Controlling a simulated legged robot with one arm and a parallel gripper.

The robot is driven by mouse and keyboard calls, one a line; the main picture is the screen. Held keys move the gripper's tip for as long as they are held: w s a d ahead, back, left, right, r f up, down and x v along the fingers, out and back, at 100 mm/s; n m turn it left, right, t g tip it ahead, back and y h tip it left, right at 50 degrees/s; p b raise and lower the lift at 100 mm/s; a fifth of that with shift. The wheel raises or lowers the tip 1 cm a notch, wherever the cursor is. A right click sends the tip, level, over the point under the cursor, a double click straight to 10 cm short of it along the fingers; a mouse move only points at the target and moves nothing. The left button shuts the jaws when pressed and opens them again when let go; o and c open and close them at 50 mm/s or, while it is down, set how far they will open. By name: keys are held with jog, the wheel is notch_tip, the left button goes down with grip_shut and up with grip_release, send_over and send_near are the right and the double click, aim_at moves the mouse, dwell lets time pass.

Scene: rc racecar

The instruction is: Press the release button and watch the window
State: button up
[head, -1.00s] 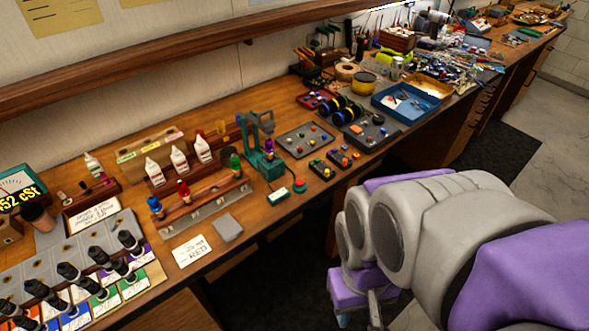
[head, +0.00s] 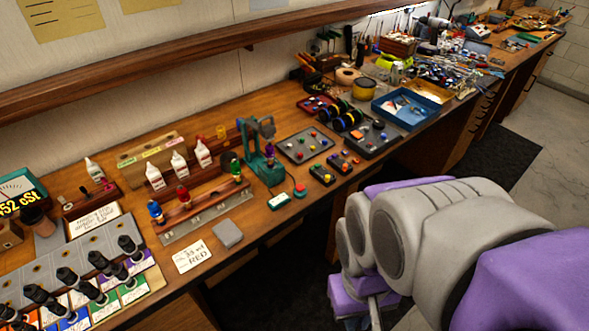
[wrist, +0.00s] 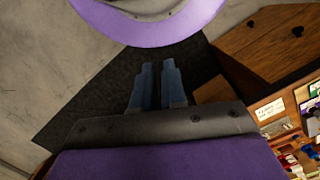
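In the head view, a red button (head: 299,189) sits on a small base near the bench's front edge. A meter (head: 17,192) with a yellow "52 cSt" readout is at the far left, cut by the frame edge. My gripper (wrist: 158,66) shows in the wrist view with its two blue-grey fingers close together, empty, over dark floor matting. It is apart from the button.
The wooden bench (head: 240,245) runs from lower left to upper right. Bottles (head: 180,163), a rack with coloured caps (head: 205,205), a grey parts tray (head: 305,145) and a blue tray (head: 403,110) crowd it. A shelf (head: 150,65) overhangs the back. Floor is open at right.

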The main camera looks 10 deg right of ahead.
grip_shut()
dwell(1.3)
